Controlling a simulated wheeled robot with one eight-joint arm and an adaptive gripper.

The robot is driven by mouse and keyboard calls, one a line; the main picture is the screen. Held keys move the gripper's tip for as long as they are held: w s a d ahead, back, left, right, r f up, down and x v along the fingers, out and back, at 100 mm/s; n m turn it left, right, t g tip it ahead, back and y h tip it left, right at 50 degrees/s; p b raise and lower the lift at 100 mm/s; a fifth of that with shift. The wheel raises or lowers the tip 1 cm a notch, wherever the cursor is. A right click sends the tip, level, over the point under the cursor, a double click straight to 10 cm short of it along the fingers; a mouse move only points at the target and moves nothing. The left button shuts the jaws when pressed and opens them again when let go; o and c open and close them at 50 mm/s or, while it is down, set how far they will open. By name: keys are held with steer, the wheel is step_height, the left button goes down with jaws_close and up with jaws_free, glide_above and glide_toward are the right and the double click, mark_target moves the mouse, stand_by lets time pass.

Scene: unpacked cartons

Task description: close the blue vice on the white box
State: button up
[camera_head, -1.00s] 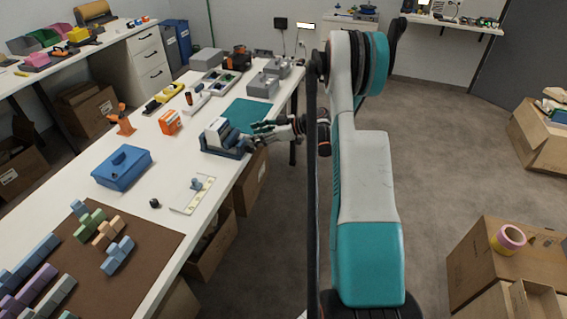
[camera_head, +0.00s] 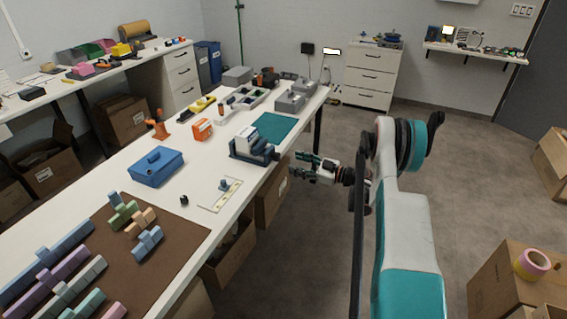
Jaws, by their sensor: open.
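The blue vice (camera_head: 266,156) sits near the right edge of the white workbench. The white box (camera_head: 244,137) stands in it, between its jaws; from here I cannot tell whether both jaws touch the box. A grey part of the vice or box shows beside it. My gripper (camera_head: 297,164) is open and empty, to the right of the vice and apart from it, past the bench edge. Its fingers point left, toward the vice.
A teal mat (camera_head: 274,127) lies just behind the vice. A cardboard carton (camera_head: 271,195) is under the bench edge. Open floor (camera_head: 320,250) lies right of the bench.

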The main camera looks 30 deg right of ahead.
mark_target(280, 158)
steer(key=b+x, duration=0.1)
steer(key=x, duration=0.5)
steer(key=shift+w+a+b, duration=0.25)
steer(key=shift+w+b, duration=0.1)
steer(key=c, duration=1.1)
